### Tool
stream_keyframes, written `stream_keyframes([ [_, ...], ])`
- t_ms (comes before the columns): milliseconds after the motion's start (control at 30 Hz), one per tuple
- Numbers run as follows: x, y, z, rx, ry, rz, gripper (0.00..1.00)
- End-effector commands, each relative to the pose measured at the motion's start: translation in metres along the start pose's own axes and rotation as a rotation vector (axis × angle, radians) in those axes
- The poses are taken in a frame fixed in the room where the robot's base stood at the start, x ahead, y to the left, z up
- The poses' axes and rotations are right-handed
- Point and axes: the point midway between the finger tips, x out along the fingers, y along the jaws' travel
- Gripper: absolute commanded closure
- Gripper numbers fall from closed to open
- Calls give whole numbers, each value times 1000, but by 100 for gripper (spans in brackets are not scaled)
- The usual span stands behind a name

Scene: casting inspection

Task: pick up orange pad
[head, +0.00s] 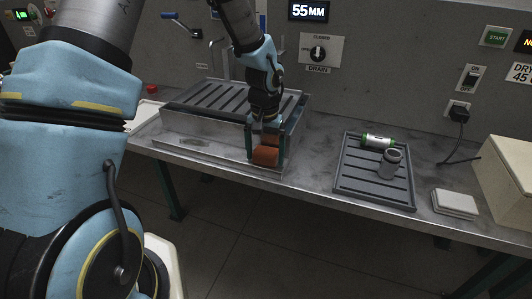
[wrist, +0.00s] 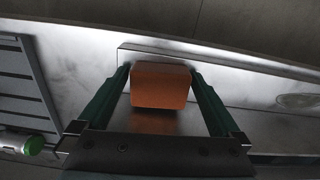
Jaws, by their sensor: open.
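The orange pad (head: 265,156) is a small block near the front edge of the metal bench in the head view. It also shows in the wrist view (wrist: 160,85), between the two green fingers. My gripper (head: 267,150) points down over it and is open, with one finger on each side of the pad. In the wrist view the left finger looks close to the pad and a small gap shows at the right finger. I cannot tell whether either finger touches it.
A dark ribbed tray (head: 344,186) to the right holds a green-ended white cylinder (head: 378,141) and a grey cylinder (head: 391,163). A white stack (head: 455,203) and a beige box (head: 505,180) stand farther right. A ribbed metal unit (head: 205,101) stands behind my gripper. Bench between pad and tray is clear.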

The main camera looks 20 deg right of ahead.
Motion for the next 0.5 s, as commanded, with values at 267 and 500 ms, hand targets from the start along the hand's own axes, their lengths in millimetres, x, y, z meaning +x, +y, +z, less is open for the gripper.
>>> stream_keyframes([
  [267, 1, 0, 0, 0, 1, -1, 5],
  [500, 1, 0, 0, 0, 1, -1, 31],
])
